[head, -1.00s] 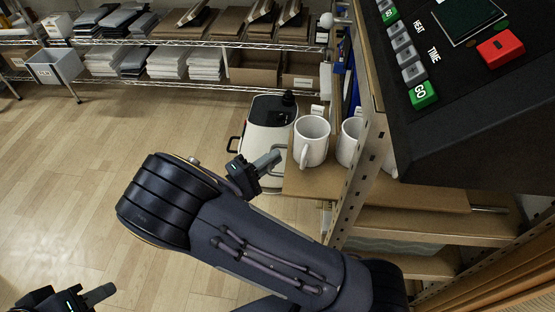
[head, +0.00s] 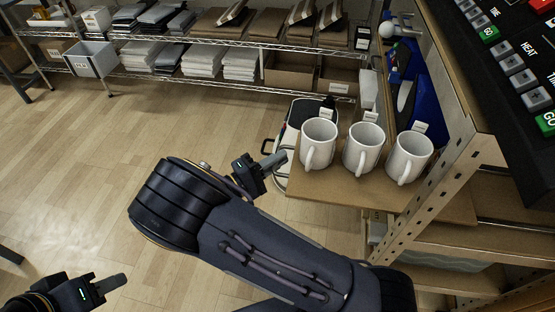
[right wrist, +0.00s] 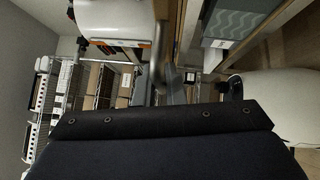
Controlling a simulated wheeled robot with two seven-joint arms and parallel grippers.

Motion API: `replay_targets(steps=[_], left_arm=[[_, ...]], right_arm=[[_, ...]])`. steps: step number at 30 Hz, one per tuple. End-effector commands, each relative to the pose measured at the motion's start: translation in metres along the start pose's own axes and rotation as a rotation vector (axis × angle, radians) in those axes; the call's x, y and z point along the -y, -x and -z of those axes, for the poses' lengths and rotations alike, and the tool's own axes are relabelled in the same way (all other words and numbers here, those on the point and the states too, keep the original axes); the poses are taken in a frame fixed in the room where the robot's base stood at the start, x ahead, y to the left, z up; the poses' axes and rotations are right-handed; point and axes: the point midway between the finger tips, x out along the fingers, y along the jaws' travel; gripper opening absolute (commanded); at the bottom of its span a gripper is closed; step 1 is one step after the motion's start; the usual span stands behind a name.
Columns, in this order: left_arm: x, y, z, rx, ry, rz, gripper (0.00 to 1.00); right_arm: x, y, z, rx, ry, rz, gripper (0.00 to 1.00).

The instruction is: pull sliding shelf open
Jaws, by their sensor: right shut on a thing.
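The sliding shelf (head: 325,190) is a brown board sticking out to the left of the rack's perforated post. Three white mugs stand upright on it in a row: a left mug (head: 318,147), a middle mug (head: 363,152) and a right mug (head: 408,160). My right gripper (head: 274,162) is at the shelf's left end, shut on the grey shelf handle (head: 283,180), which the fingers partly hide. In the right wrist view, my own dark wrist covers the lower half. My left gripper (head: 108,287) is low at the left, away from the shelf; its finger gap is not clear.
A press with coloured buttons (head: 515,75) is at the upper right, above the rack's wooden post (head: 430,195). A white bin-like object (head: 297,118) stands behind the shelf's left end. Wire racks with boxes (head: 290,72) line the back.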

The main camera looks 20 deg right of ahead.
Motion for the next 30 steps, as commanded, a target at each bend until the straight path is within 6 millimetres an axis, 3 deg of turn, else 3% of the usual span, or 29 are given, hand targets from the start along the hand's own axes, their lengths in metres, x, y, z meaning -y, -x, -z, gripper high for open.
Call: replay_targets(steps=[11, 12, 16, 25, 30], left_arm=[[0.0, 0.0, 0.0, 0.0, 0.0, 0.0, 0.36], [0.0, 0.0, 0.0, 0.0, 0.0, 0.0, 0.36], [0.0, 0.0, 0.0, 0.0, 0.0, 0.0, 0.36], [0.0, 0.0, 0.0, 0.0, 0.0, 0.0, 0.36], [-0.001, 0.002, 0.001, 0.0, 0.0, 0.0, 0.36]], right_arm=[[0.001, 0.001, 0.0, -0.003, 0.001, 0.003, 0.0], [0.001, 0.001, 0.0, -0.003, 0.001, 0.003, 0.14], [0.001, 0.001, 0.0, -0.002, 0.001, 0.002, 0.31], [0.0, 0.002, 0.0, -0.001, 0.0, 0.001, 0.31], [0.0, 0.022, 0.001, -0.004, -0.001, 0.0, 0.31]])
